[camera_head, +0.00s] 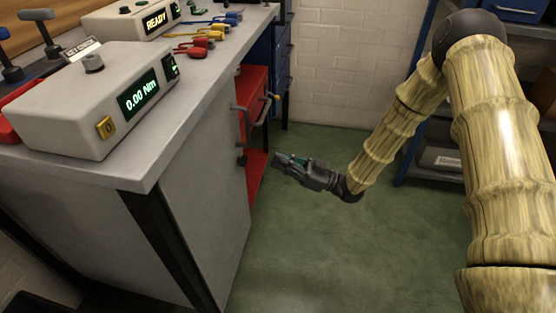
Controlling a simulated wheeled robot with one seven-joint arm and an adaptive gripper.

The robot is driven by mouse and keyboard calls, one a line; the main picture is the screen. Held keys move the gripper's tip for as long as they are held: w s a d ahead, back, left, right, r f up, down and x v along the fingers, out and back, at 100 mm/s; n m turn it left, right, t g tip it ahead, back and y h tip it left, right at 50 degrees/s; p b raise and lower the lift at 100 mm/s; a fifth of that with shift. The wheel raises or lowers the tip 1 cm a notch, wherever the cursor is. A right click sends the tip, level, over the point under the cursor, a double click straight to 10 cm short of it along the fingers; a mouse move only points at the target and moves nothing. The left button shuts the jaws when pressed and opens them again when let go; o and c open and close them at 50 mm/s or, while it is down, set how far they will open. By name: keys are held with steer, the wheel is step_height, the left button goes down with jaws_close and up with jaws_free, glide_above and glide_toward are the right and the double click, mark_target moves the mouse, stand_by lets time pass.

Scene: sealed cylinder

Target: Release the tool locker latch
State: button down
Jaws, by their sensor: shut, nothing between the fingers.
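A red locker (256,78) stands under the bench, seen at a steep angle past the grey bench side. Dark bar handles stick out from its front. A small yellow-tipped lever (273,96), which may be the latch, shows beside the upper handle (262,112). Whether it is latched cannot be told. My gripper (276,160) is shut and empty. It points left toward the lower red part of the locker, below and apart from the lever and upper handle. The locker's front face is mostly hidden by the viewing angle.
The grey workbench (120,172) fills the left, with a torque tester (75,110) and another display box (125,22) on top. Blue drawers (283,60) stand beyond the locker. Shelving (430,165) is at the right. The green floor (320,245) is clear.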

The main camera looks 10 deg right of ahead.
mark_target(244, 161)
steer(key=b+x, duration=0.1)
steer(key=x, duration=0.7)
steer(key=shift+w+a+m, duration=0.1)
steer(key=shift+m, duration=0.2)
